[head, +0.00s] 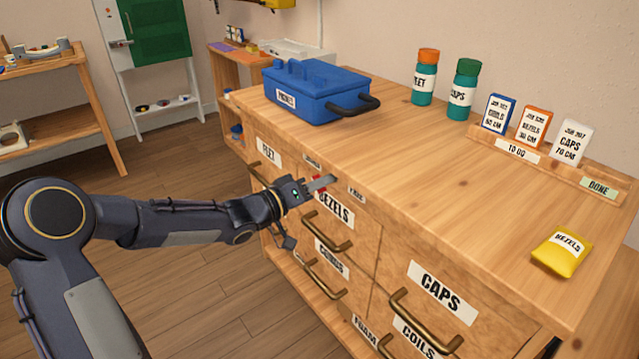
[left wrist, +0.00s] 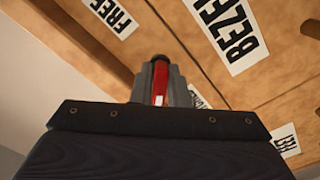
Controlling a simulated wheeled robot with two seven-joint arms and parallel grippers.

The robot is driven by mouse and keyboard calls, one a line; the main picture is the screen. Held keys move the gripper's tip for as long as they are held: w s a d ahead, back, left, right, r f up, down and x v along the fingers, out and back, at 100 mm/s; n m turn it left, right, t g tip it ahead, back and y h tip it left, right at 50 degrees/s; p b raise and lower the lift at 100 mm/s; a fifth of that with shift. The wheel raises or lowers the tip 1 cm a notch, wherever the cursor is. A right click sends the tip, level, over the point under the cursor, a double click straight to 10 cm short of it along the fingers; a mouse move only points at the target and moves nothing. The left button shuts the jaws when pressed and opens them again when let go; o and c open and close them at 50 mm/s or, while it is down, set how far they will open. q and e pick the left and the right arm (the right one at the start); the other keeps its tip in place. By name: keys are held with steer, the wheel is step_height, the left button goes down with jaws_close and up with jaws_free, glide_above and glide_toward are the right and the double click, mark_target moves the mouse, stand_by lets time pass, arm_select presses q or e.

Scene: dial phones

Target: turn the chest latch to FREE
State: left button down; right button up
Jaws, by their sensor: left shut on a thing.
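The wooden chest (head: 480,170) has labelled drawers with brass handles. My left gripper (head: 320,183) is at its front, above the BEZELS drawer. It is shut on the red chest latch (left wrist: 160,82), which shows between the fingers in the left wrist view (left wrist: 162,85). The FREE label (head: 357,194) is just right of the gripper in the head view, and it also shows at the top of the left wrist view (left wrist: 110,16). Another small label (head: 312,161), too small to read, is on the other side. The fingers hide most of the latch. My right gripper is out of view.
A blue toolbox (head: 315,92) stands on the chest top, with two teal bottles (head: 424,82) and several cards behind. A yellow BEZELS packet (head: 561,252) lies at the right. Brass handles (head: 328,232) jut out below my gripper. The floor at left is clear.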

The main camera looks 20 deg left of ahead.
arm_select(q)
steer(key=shift+m, duration=0.3)
steer(key=m, duration=0.3)
steer(key=m+b, duration=0.1)
steer(key=m, duration=0.3)
steer(key=shift+f, duration=0.15)
steer(key=m+b, duration=0.2)
steer(key=m, duration=0.3)
steer(key=shift+b, duration=0.35)
steer(key=m+b, duration=0.2)
steer(key=m, duration=0.3)
steer(key=shift+b, duration=0.3)
steer(key=c, duration=1.5)
jaws_free()
